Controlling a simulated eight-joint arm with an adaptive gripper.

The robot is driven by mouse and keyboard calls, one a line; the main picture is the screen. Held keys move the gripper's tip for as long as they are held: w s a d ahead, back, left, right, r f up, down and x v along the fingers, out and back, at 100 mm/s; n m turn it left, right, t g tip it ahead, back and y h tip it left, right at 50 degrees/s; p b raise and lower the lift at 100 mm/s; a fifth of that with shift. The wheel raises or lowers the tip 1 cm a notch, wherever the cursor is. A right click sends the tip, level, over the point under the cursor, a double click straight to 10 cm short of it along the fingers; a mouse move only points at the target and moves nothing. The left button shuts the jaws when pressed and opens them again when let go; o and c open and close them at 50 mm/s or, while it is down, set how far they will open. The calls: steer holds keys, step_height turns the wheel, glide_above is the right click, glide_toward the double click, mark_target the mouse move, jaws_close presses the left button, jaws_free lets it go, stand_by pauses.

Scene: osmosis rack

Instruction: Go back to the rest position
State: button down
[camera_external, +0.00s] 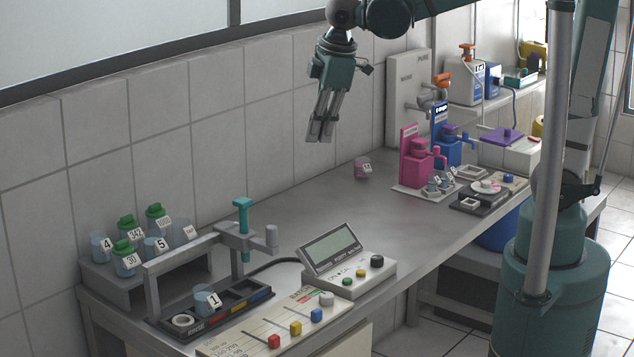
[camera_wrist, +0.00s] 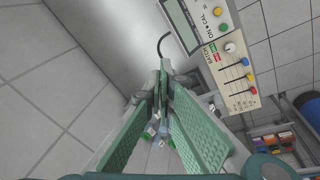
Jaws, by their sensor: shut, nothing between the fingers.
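My gripper (camera_external: 321,130) hangs above the middle of the bench, fingers pointing down, shut and empty. In the wrist view my gripper (camera_wrist: 161,75) shows its two green fingers closed together. It is well clear of the bench top (camera_external: 330,200) and touches nothing. No rest position is marked in either view.
The rack with a beaker labelled 1 (camera_external: 208,302) stands at front left, with several green-capped jars (camera_external: 126,262) behind. A meter (camera_external: 340,262) and slider panel (camera_external: 270,325) are at front. Pink (camera_external: 415,165) and blue (camera_external: 447,145) dispensers stand at right. The bench below my gripper is mostly clear.

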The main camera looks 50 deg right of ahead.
steer(key=s+d+f+m+t+b, duration=0.1)
steer(key=s+d+f+m, duration=0.1)
steer(key=d, duration=0.6)
steer(key=s+d+f+m+t+b, duration=0.1)
steer(key=s+d+f+m+t, duration=0.1)
steer(key=s+d+m, duration=0.3)
steer(key=s+d+f+m+t+b, duration=0.1)
steer(key=s+d+f+m, duration=0.1)
steer(key=d, duration=1.1)
steer(key=shift+s+m+t, duration=0.3)
steer(key=shift+s+m, duration=0.4)
steer(key=shift+m, duration=0.5)
